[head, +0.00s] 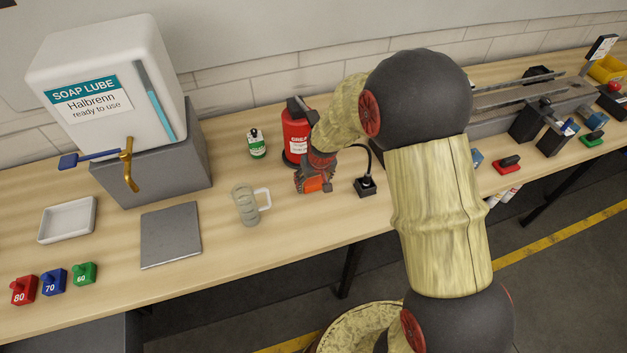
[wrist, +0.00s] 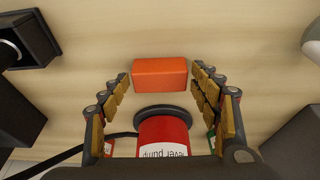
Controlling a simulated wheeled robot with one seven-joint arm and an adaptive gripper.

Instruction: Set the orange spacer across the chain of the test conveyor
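The orange spacer (wrist: 160,73) is a small block on the wooden bench, centred in the wrist view. Narrow gaps show between it and the fingertips on both sides. My gripper (wrist: 160,78) is open, its fingers on either side of the block. In the head view, my gripper (head: 314,182) is low over the bench, and the spacer (head: 318,185) shows partly hidden by the fingers. What looks like the test conveyor (head: 490,100) is a long grey rail unit at the right back of the bench, partly hidden by my arm. Its chain is not clear.
A red lever pump canister (head: 293,135) stands close behind my gripper. A black block with a cable (head: 366,187) is to the right, a glass mug (head: 246,207) to the left. A green-white bottle (head: 257,144) and soap dispenser (head: 108,80) stand further left.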

